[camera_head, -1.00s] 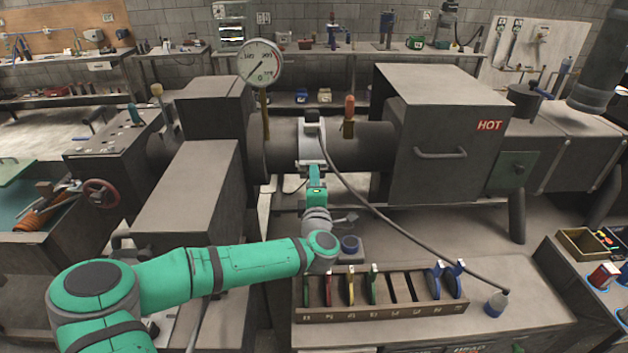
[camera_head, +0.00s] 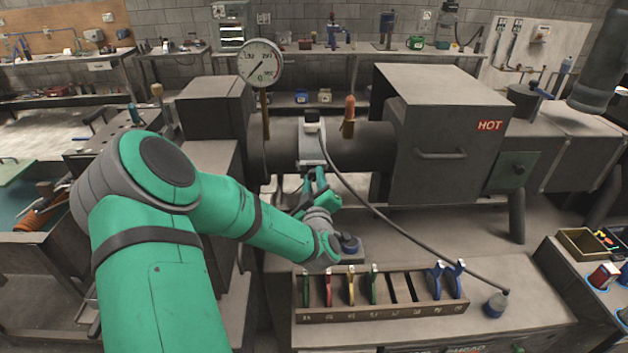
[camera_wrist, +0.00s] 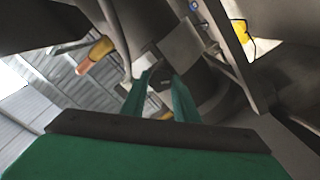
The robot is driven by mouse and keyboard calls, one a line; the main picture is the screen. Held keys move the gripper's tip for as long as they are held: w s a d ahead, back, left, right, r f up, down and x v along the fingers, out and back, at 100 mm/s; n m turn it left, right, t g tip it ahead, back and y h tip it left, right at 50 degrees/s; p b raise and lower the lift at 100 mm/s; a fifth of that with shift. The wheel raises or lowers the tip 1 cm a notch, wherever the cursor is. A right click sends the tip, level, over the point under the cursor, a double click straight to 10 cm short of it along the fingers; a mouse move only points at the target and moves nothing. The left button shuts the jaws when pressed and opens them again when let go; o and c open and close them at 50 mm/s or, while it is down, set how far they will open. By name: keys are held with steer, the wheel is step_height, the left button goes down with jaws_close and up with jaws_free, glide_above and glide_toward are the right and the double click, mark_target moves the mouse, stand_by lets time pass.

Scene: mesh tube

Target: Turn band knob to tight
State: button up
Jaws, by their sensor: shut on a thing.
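The pale metal band (camera_head: 312,148) wraps the dark tube (camera_head: 360,146) near its middle, below the gauge and to its right. My gripper (camera_head: 315,182) reaches up to the band's underside from the front. In the wrist view my two green fingers (camera_wrist: 160,92) close on a small dark knob (camera_wrist: 159,80) under the band. The knob is mostly hidden by the fingers, and its setting cannot be read. In the head view the knob is hidden behind my gripper.
A gauge (camera_head: 260,64) and an orange-handled part (camera_head: 349,115) stand on the tube. A cable (camera_head: 375,209) runs from the band down to the right. A rack (camera_head: 384,311) of coloured pieces is below my wrist. A box marked HOT (camera_head: 445,122) is at right.

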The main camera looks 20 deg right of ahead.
steer(key=shift+d+m, duration=0.1)
steer(key=shift+m, duration=0.3)
steer(key=o, duration=1.1)
steer(key=shift+c, duration=0.2)
steer(key=shift+s, duration=0.1)
steer(key=v, duration=1)
steer(key=shift+s, duration=0.35)
